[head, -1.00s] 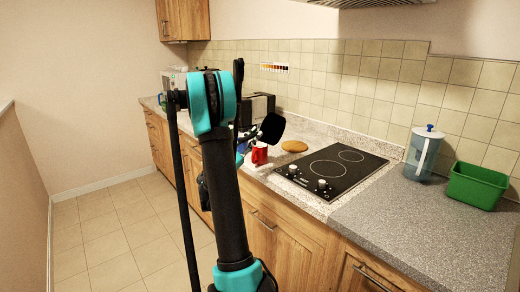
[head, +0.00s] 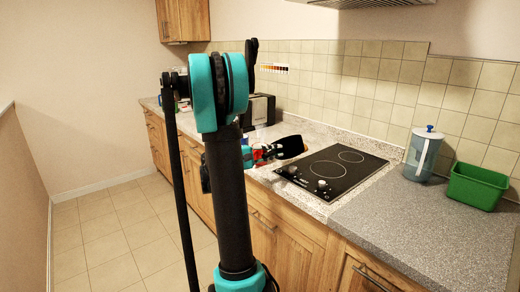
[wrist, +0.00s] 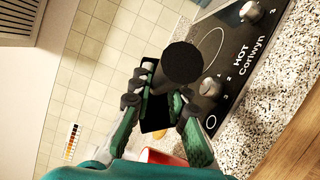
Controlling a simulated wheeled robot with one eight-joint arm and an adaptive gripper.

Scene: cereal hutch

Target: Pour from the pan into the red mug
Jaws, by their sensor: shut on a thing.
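The black pan (head: 291,147) is held in the air at the counter's edge, left of the cooktop, and looks tilted in the head view. My gripper (head: 262,152) is shut on it; in the wrist view the fingers (wrist: 158,103) close on a dark part of it. The red mug (head: 257,155) is mostly hidden behind my gripper in the head view. The pan's contents cannot be seen.
The black cooktop (head: 331,168) with knobs lies right of the pan. A blue pitcher (head: 423,157) and a green bin (head: 477,186) stand farther right. A dark toaster (head: 260,108) stands behind. The counter (head: 410,225) front right is clear.

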